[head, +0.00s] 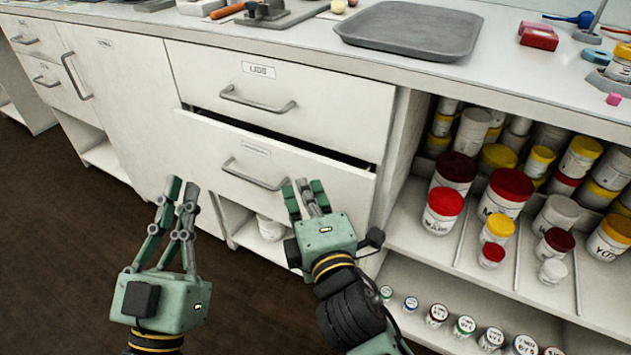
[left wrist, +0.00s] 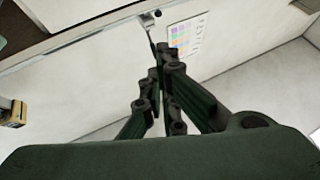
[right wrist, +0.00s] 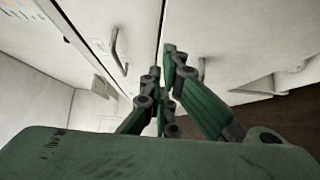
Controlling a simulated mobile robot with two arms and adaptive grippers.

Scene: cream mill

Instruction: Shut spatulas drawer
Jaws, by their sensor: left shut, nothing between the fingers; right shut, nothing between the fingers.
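A white drawer (head: 334,180) below the drawer labelled LIDS stands slightly open, with a dark gap along its top. Its own small label (head: 256,150) is too blurred to read. Its grey bar handle (head: 252,176) is on the front. My right gripper (head: 305,188) is shut and empty, with its fingertips close to the drawer front just right of the handle; I cannot tell whether they touch. My left gripper (head: 179,190) is shut and empty, raised over the floor left of the drawer, apart from the cabinet.
The LIDS drawer (head: 330,112) above is closed. An open shelf (head: 416,205) with several lidded jars is at the right. A grey tray (head: 412,30) lies on the counter. A closed cabinet door (head: 118,95) is at the left. The dark floor (head: 60,250) is clear.

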